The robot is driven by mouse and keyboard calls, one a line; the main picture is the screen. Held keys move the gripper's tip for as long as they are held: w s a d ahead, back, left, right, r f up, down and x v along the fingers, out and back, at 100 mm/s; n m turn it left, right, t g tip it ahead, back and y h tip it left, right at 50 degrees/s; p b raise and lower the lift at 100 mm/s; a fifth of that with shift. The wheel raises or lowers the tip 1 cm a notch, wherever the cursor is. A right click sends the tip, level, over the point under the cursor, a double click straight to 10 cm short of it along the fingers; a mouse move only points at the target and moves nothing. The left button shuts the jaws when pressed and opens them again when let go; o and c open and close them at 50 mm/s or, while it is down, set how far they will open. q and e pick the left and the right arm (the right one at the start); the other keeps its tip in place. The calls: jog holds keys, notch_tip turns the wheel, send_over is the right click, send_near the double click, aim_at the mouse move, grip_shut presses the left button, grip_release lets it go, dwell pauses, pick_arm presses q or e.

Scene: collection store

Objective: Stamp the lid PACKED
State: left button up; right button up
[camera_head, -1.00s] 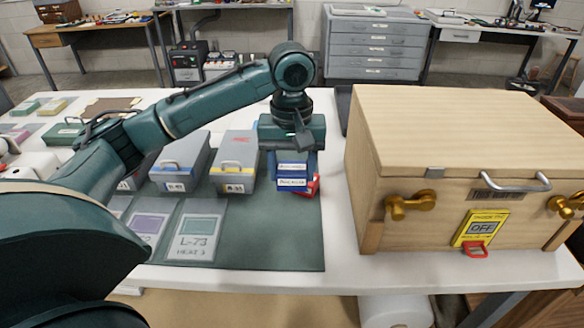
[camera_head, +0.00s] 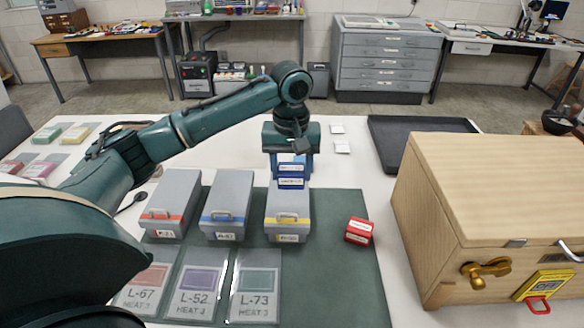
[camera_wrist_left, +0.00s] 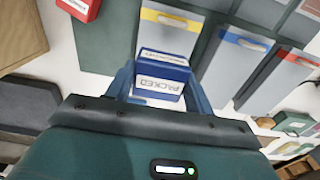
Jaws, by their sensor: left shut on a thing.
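My left gripper (camera_head: 291,165) is shut on a blue stamp block with white labels (camera_head: 291,181). In the left wrist view the blue stamp (camera_wrist_left: 160,76) sits between the blue fingers, with the word PACKED readable on its label. The gripper holds it near the far end of the yellow-striped grey box. The wooden crate (camera_head: 450,235) stands at the right, its pale lid (camera_head: 505,185) closed and its top bare where visible. The crate's right part is cut off by the picture edge. My right gripper is not in view.
A red block (camera_head: 359,231) stands on the green mat (camera_head: 345,290), beside the grey boxes with red, blue and yellow stripes (camera_head: 287,208). Label cards (camera_head: 256,285) lie in front. A dark tray (camera_head: 415,135) lies behind the crate. A brass latch (camera_head: 485,270) and yellow OFF tag (camera_head: 548,285) are on the crate's front.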

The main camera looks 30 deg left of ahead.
aim_at(288, 180)
pick_arm(q)
jog(key=shift+w+a+r, duration=0.1)
jog(key=shift+w+a, duration=0.05)
jog(key=shift+a, duration=0.5)
jog(key=shift+f, duration=3)
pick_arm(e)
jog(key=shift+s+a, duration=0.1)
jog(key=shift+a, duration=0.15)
pick_arm(q)
jog(key=shift+f, duration=0.55)
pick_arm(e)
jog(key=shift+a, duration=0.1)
pick_arm(q)
jog(key=shift+r, duration=3.5)
